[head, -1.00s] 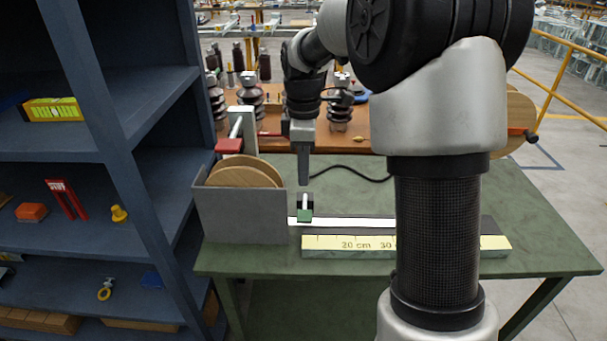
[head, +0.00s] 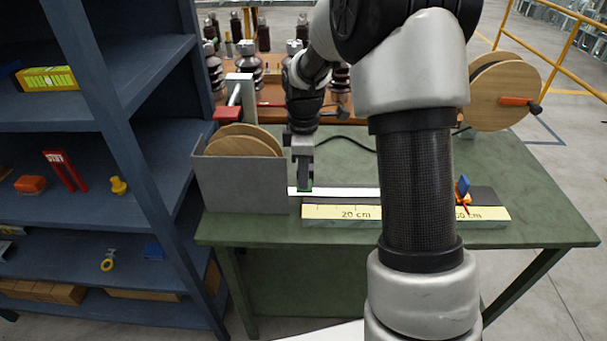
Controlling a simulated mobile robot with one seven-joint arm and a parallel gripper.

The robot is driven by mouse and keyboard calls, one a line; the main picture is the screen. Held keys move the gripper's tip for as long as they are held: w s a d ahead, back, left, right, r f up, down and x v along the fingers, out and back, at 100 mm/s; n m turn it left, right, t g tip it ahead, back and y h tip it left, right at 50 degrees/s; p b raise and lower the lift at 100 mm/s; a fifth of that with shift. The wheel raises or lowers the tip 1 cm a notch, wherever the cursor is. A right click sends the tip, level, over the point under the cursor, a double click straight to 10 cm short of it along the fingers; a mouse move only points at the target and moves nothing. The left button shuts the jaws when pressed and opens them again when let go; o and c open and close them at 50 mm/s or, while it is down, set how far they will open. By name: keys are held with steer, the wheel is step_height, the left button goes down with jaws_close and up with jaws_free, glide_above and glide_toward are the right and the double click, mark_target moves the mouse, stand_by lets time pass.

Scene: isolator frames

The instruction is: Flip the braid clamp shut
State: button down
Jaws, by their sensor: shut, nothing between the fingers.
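The braid clamp (head: 305,190) is at the left end of the white braid strip (head: 345,192), on the green table. Only a little green of it shows, because my gripper (head: 304,180) stands in front of it. My gripper points straight down, shut and empty, with its tips at the clamp. I cannot tell whether the tips touch it, or how its lever stands.
A grey bin (head: 240,187) with wooden discs stands close left of my gripper. A yellow scale (head: 340,212) lies in front of the strip. A blue-and-orange item (head: 463,190) and a wooden reel (head: 503,95) are to the right. A blue shelf (head: 160,150) flanks the table.

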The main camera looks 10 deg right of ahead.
mark_target(303, 191)
steer(key=shift+s+f+t+h+b, duration=0.2)
steer(key=shift+f+t+b, duration=0.4)
steer(key=shift+b, duration=0.75)
steer(key=shift+s+f+t+h+b, duration=0.15)
steer(key=shift+f+t+b, duration=0.4)
steer(key=shift+b, duration=0.8)
steer(key=f+t+b, duration=0.1)
steer(key=b, duration=0.3)
steer(key=shift+s+a+f+t+b, duration=0.1)
steer(key=shift+s+f+t+b, duration=0.05)
steer(key=shift+f+t+b, duration=0.25)
steer(key=shift+f, duration=0.2)
steer(key=shift+r+p, duration=0.3)
steer(key=shift+p, duration=0.2)
steer(key=s+p+v, duration=0.1)
steer(key=p+v, duration=0.3)
steer(key=v, duration=0.9)
steer(key=shift+a, duration=0.4)
steer(key=shift+s, duration=0.15)
